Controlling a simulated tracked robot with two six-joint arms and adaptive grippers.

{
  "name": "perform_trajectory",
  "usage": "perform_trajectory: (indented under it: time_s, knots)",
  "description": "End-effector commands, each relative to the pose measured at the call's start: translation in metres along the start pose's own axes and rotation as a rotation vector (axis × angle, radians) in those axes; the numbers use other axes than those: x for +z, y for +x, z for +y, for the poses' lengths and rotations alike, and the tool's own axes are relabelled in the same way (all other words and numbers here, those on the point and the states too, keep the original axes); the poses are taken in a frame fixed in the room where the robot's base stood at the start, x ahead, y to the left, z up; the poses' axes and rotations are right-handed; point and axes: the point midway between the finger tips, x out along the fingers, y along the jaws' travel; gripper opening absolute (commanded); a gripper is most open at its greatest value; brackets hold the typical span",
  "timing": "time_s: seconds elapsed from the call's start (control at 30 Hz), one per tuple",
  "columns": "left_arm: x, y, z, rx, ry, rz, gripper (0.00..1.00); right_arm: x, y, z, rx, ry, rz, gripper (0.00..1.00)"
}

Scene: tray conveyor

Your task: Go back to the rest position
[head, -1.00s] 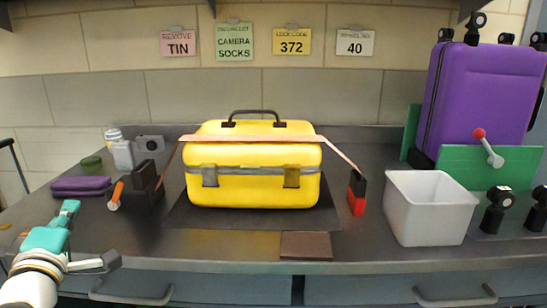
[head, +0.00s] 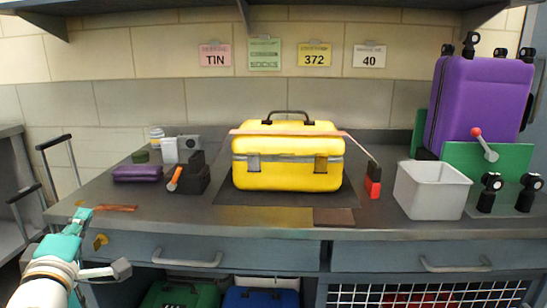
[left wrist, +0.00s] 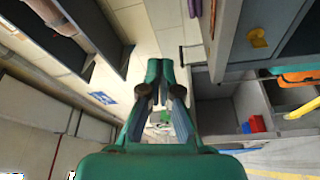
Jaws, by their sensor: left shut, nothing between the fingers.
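My left gripper (head: 84,212) is in the lower left of the head view, at the end of a teal and white arm. It is shut and empty, in front of the counter's left end. In the left wrist view, its green fingers (left wrist: 166,68) point away from the camera over pale floor, with nothing between them. My right gripper is in neither current view.
A yellow case (head: 288,178) stands on the dark counter, with a strap across it. A white bin (head: 430,192) and purple suitcase (head: 475,105) stand right. A purple pouch (head: 138,174) lies left. A trolley handle (head: 60,150) stands beyond the counter's left end.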

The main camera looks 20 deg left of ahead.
Motion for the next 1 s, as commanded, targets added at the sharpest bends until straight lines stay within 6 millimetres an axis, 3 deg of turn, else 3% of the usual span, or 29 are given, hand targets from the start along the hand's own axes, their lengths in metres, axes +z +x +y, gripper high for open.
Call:
perform_trajectory:
  time_s: [0.37,0.57,0.67,0.77,0.87,1.0]
  knots:
    - [0.070,0.024,-0.068,-0.151,0.112,-0.175,0.00,0.000,0.000,0.000,0.000,0.000,0.001,0.40]
    - [0.128,0.028,-0.122,-0.255,0.209,-0.329,0.00,0.000,0.000,0.000,0.000,0.000,0.001,0.40]
    - [0.168,0.023,-0.160,-0.318,0.279,-0.443,0.00,0.000,0.000,0.000,0.000,0.000,0.001,0.40]
    - [0.219,0.007,-0.206,-0.389,0.373,-0.598,0.00,0.000,0.000,0.000,0.000,0.000,0.000,0.40]
    - [0.271,-0.023,-0.255,-0.453,0.478,-0.777,0.00,0.000,0.000,0.000,0.000,0.000,0.000,0.40]
    - [0.333,-0.083,-0.318,-0.516,0.626,-1.048,0.00,0.000,0.000,0.000,0.000,0.000,0.000,0.40]
